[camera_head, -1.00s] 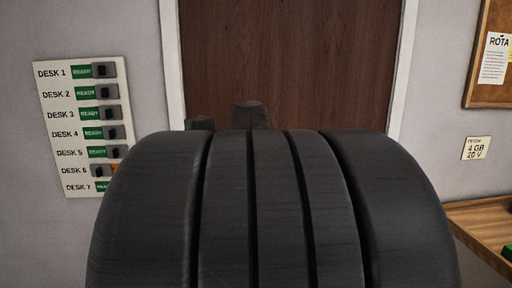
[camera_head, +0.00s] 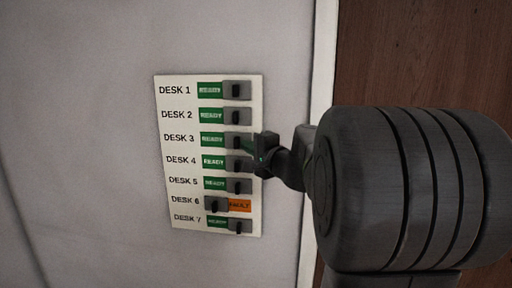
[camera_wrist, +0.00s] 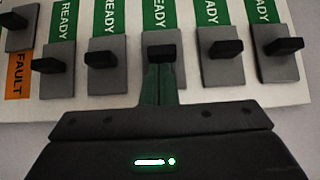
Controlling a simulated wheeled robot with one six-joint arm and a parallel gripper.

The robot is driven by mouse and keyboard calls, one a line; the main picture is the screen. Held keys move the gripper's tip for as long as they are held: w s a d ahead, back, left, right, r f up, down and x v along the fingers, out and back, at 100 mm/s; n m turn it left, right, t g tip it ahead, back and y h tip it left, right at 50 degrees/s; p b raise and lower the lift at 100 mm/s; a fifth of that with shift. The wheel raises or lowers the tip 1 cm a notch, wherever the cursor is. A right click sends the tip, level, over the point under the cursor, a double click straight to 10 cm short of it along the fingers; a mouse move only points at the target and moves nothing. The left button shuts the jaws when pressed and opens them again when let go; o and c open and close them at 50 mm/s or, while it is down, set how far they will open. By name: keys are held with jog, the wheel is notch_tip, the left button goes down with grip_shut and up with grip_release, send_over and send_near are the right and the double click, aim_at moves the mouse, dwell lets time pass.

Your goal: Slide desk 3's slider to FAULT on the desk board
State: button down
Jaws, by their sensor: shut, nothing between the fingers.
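The desk board (camera_head: 180,151) hangs on the wall in the head view, with rows DESK 1 to DESK 7. Desk 3's slider (camera_head: 234,139) is a grey plate with a black knob at the right of its row, and its green READY label shows. In the wrist view, desk 3's slider (camera_wrist: 160,52) is straight ahead of my fingers. My gripper (camera_head: 248,144) is shut and empty, reaching in from the right of the board. In the wrist view, its green fingers (camera_wrist: 160,80) end just below the black knob. Whether they touch it I cannot tell.
Neighbouring desk 4's slider (camera_wrist: 103,62) and desk 2's slider (camera_wrist: 215,55) flank the fingers closely. Desk 6's slider (camera_head: 216,204) is at the left, showing orange FAULT. A brown door (camera_head: 420,50) stands right of the board. The wall left of the board is bare.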

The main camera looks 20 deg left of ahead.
jog(key=a+b, duration=0.1)
jog(key=a, duration=0.1)
jog(key=s+a, duration=0.1)
jog(key=a, duration=0.2)
jog(key=s+a+b, duration=0.1)
jog(key=a, duration=0.2)
jog(key=shift+b, duration=0.3)
jog(key=shift+w+d, duration=0.1)
